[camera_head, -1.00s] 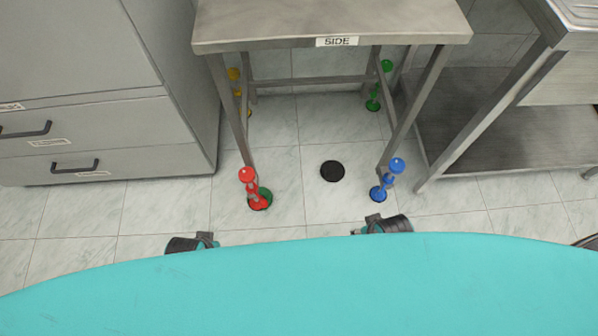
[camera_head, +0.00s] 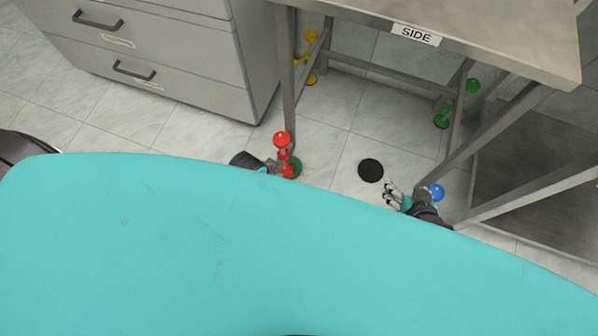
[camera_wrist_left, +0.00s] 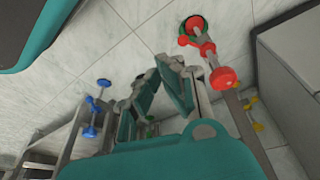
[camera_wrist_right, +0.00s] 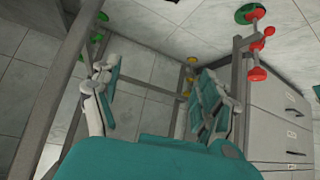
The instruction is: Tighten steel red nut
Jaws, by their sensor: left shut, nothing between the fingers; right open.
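The red foot assembly (camera_head: 284,152) stands at the near left leg of the steel table, with a green disc (camera_head: 295,168) at its base. Which red piece is the nut is unclear. It also shows in the left wrist view (camera_wrist_left: 222,78) and the right wrist view (camera_wrist_right: 258,73). My left gripper (camera_head: 272,166) is right beside its lower part on the left; contact cannot be told. Its fingers (camera_wrist_left: 160,72) are closed together and empty. My right gripper (camera_head: 388,194) is open and empty, beside the blue foot (camera_head: 437,191); its spread fingers show in the right wrist view (camera_wrist_right: 155,80).
The steel table (camera_head: 470,38) stands above on its legs. Yellow (camera_head: 304,62) and green (camera_head: 442,120) feet stand at its back legs. A grey drawer cabinet (camera_head: 200,70) is at the left. A black floor disc (camera_head: 370,170) lies between the front feet. Floor tiles around it are clear.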

